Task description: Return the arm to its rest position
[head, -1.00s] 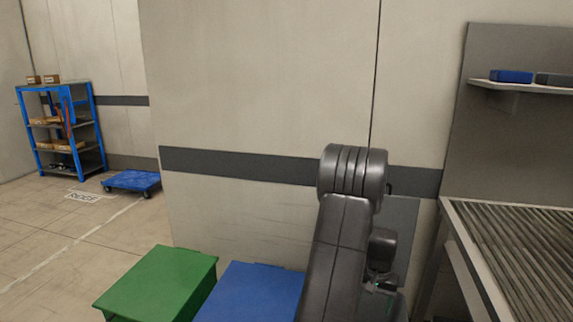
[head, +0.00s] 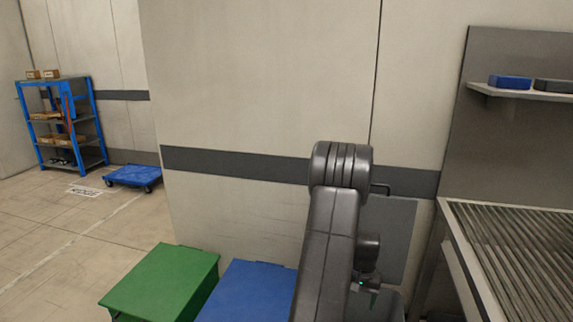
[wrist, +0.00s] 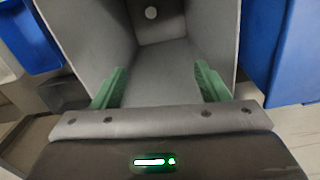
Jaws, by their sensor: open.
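My gripper shows in the wrist view (wrist: 160,88), with its two green fingers spread wide apart. Nothing is between the fingers. Beyond them the wrist view looks into a grey, box-like hollow (wrist: 185,65) with a pale round spot at its far end.
A green crate (head: 165,283) and a blue crate (head: 245,290) stand at the lower middle. A roller conveyor (head: 520,245) is at the right, under a shelf (head: 520,93) with small boxes. A blue rack (head: 68,122) and a blue trolley (head: 133,176) are at the far left.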

